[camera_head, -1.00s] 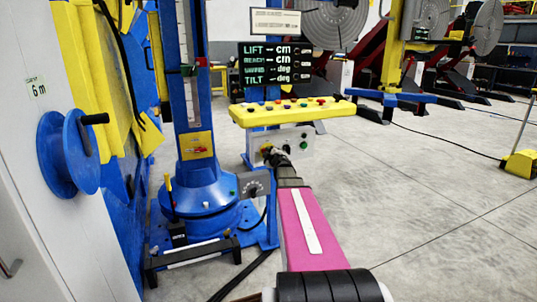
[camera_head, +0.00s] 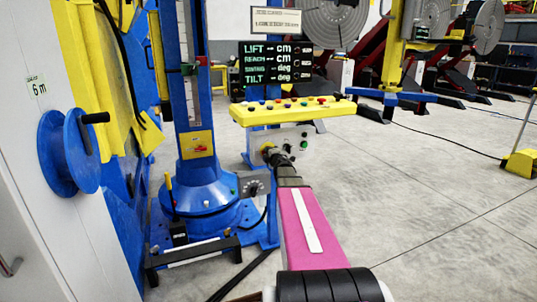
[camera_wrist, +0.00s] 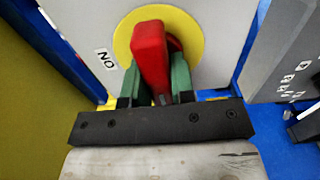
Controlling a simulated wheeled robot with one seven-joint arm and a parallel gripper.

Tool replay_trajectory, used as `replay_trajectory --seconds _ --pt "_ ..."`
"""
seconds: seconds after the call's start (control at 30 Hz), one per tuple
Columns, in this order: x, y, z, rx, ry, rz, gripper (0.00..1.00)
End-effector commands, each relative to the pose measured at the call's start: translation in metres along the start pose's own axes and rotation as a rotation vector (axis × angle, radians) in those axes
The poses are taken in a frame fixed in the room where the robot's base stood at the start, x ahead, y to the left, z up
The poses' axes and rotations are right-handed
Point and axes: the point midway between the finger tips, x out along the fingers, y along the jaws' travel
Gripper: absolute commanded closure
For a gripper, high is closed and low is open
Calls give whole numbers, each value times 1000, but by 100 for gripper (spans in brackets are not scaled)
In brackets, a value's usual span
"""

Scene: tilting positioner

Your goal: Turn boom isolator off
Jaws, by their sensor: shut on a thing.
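The boom isolator is a red handle (camera_wrist: 150,52) on a round yellow plate (camera_wrist: 124,38), set on a pale panel (camera_wrist: 90,15) in the wrist view. My gripper (camera_wrist: 156,80) has its two green fingers on either side of the handle and is shut on it. An "ON" label (camera_wrist: 106,60), upside down in this view, sits left of the plate. In the head view, my gripper (camera_head: 268,155) is at the control panel (camera_head: 306,132) under the yellow console; the handle is mostly hidden there.
A yellow console (camera_head: 294,112) with several buttons overhangs the panel. A display (camera_head: 275,63) stands above it. A blue column (camera_head: 195,130) and a grey dial box (camera_head: 254,184) are close on the left. Open floor (camera_head: 410,210) lies to the right.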

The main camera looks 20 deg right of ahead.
Motion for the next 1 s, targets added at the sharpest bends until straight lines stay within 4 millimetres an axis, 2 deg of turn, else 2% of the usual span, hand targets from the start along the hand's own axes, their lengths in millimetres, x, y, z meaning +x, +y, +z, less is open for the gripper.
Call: replay_trajectory --seconds 0.27,0.3,0.37,0.77,1.0 --pt "1 0 -1 -7 3 0 100" --pt "1 0 -1 -7 3 0 67" --pt "1 0 -1 -6 3 0 51" --pt "-4 0 0 -3 1 0 51" --pt "-34 0 -2 -3 1 -1 51"
